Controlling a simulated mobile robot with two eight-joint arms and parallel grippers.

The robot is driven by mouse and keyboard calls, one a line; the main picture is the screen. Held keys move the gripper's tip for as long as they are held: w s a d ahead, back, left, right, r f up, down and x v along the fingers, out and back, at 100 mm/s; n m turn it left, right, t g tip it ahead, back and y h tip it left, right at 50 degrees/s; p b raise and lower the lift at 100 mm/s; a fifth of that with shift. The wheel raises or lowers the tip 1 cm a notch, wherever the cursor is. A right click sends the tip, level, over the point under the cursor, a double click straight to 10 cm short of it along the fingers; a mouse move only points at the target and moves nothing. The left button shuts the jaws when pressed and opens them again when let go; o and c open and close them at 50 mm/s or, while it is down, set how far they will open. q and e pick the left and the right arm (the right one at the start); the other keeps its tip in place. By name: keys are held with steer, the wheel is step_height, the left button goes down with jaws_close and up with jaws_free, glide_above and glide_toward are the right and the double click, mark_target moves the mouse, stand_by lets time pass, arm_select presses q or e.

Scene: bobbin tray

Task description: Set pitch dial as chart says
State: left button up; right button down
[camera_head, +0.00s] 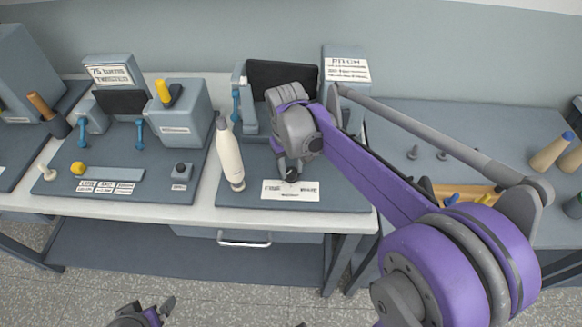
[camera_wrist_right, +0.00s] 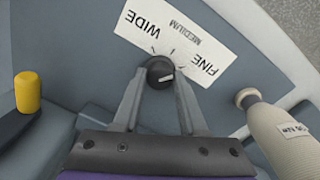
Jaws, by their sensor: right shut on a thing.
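The pitch dial, a small dark knob (camera_wrist_right: 160,72), sits at a white scale plate (camera_head: 290,190) marked WIDE, MEDIUM and FINE, upside down in the wrist view. A light mark on the knob points toward the FINE side; its exact setting is hard to tell. My right gripper (camera_head: 290,174) is shut on the knob, one finger on each side in the wrist view (camera_wrist_right: 159,84). A chart headed PITCH (camera_head: 347,70) stands behind on a grey block; its smaller lines are unreadable. My left gripper (camera_head: 150,313) is partly visible at the bottom edge, apart from the bench.
A white bobbin or cone (camera_head: 229,155) stands close left of the right gripper, and shows in the wrist view (camera_wrist_right: 285,135). My right arm covers much of the right side. Floor lies in front of the bench.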

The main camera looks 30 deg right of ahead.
mark_target(289, 171)
steer(key=shift+m, duration=1.2)
steer(key=shift+c, duration=2.2)
jaws_free()
step_height(289, 171, up, 11)
steer(key=shift+a+p, duration=0.25)
steer(key=shift+p, duration=0.1)
steer(key=shift+f, duration=0.1)
